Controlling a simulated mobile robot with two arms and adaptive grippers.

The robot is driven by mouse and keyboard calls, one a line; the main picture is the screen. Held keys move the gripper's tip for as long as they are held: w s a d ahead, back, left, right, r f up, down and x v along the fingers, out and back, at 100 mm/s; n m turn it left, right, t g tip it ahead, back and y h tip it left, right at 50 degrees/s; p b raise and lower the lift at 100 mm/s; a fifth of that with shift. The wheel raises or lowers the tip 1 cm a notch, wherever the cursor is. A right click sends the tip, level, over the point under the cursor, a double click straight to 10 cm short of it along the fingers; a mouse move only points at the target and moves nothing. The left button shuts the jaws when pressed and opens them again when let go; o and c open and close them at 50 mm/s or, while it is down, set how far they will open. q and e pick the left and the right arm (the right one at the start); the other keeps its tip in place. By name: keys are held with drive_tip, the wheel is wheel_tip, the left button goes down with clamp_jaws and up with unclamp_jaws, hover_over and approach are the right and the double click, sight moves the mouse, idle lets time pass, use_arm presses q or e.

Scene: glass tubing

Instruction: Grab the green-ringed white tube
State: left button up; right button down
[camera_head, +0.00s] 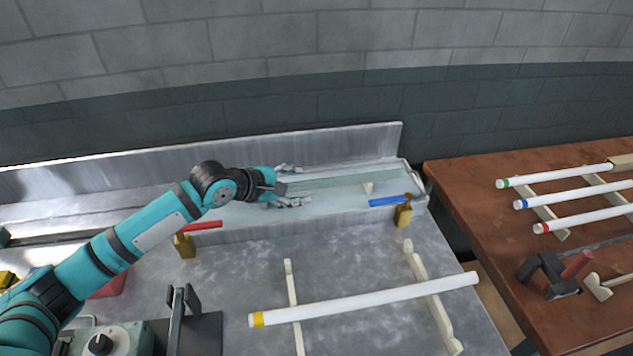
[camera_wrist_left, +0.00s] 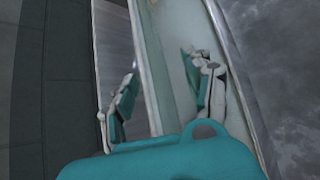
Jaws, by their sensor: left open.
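The green-ringed white tube (camera_head: 560,175) lies across pale wooden supports on the brown table at the right in the head view, the farthest of three parallel tubes. Its green ring is near its left end. My left gripper (camera_head: 291,185) is open and empty over the long shallow trough (camera_head: 330,212) at the back of the metal bench, far to the left of that tube. In the left wrist view its two fingers (camera_wrist_left: 163,90) stand apart, with the trough between and beneath them and no tube visible. My right gripper is not in view.
A blue-ringed tube (camera_head: 570,194) and a red-ringed tube (camera_head: 585,220) lie beside the green-ringed one. A yellow-ringed tube (camera_head: 365,301) rests on supports on the metal bench. A dark grey stand (camera_head: 547,274) is on the brown table (camera_head: 475,215). A gap separates bench and table.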

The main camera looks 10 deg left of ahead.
sight(310, 184)
use_arm(q)
drive_tip(key=p+x, duration=0.1)
drive_tip(key=x, duration=0.4)
drive_tip(key=shift+w+d+r, duration=0.1)
drive_tip(key=shift+w+d, duration=0.05)
drive_tip(key=shift+w, duration=0.15)
drive_tip(key=shift+s, duration=0.1)
drive_tip(key=shift+c, duration=0.7)
clamp_jaws()
